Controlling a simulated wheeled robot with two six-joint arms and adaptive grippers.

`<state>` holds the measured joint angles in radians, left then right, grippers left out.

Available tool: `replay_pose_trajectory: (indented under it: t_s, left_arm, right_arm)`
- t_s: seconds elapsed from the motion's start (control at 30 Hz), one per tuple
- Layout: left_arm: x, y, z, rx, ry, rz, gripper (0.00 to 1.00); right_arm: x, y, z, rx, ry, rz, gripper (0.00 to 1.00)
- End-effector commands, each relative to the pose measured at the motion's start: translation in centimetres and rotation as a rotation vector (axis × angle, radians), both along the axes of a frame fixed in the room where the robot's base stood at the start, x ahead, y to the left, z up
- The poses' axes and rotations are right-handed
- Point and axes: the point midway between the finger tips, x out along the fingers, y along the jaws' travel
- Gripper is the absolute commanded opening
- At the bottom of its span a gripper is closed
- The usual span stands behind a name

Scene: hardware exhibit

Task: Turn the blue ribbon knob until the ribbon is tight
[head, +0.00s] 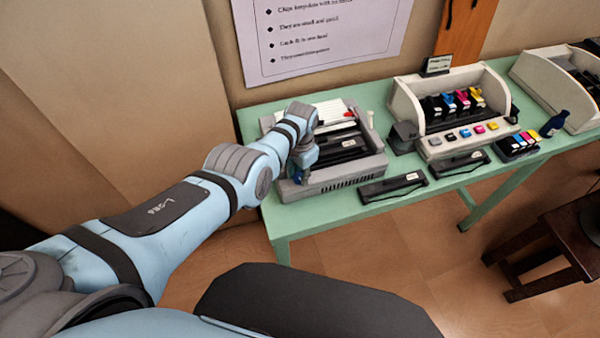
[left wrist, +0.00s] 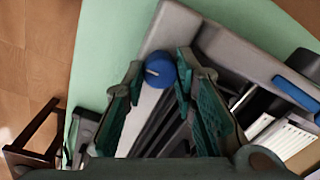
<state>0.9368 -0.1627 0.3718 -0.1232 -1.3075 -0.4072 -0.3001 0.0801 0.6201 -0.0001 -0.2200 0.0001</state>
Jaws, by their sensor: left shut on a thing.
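The blue ribbon knob (left wrist: 160,70) is round, with a pale mark on its face. It sits at a corner of the grey ribbon printer (head: 340,182), which also shows in the left wrist view (left wrist: 250,58). My left gripper (head: 301,176) reaches down at the printer's left front. In the left wrist view its green fingers (left wrist: 160,72) stand on both sides of the knob and are shut on it. The gripper hides most of the knob in the head view. I cannot tell how tight the ribbon is. My right gripper is not in view.
The printer stands on a green table (head: 300,220). Two black cartridges (head: 393,188) (head: 458,164) lie along the front edge. An open inkjet printer (head: 455,100) with coloured cartridges stands to the right. A dark stool (head: 560,225) stands on the floor.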

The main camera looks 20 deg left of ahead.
Motion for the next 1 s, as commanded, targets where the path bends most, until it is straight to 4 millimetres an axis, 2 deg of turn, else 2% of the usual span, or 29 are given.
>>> replay_pose_trajectory:
  t_s: [0.07, 0.1, 0.2, 0.7, 0.87, 1.0]
  left_arm:
    - [0.5, 0.0, 0.4, 0.000, -0.014, 0.001, 0.00]
    - [0.5, 0.0, 0.4, 0.000, -0.015, 0.001, 0.30]
    - [0.4, 0.0, 0.3, 0.000, -0.012, 0.001, 0.46]
    - [0.1, 0.2, 0.3, 0.002, 0.000, 0.004, 0.46]
    - [0.2, 0.1, 1.9, 0.002, -0.005, 0.004, 0.46]
    - [0.3, -0.2, 4.6, 0.001, -0.008, 0.003, 0.46]
  right_arm:
    - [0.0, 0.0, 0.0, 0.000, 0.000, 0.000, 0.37]
    - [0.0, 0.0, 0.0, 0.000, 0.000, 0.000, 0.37]
    - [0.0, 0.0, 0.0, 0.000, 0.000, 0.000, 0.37]
    - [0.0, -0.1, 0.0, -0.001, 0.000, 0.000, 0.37]
    - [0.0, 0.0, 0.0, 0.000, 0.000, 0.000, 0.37]
    - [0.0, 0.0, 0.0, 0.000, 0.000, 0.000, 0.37]
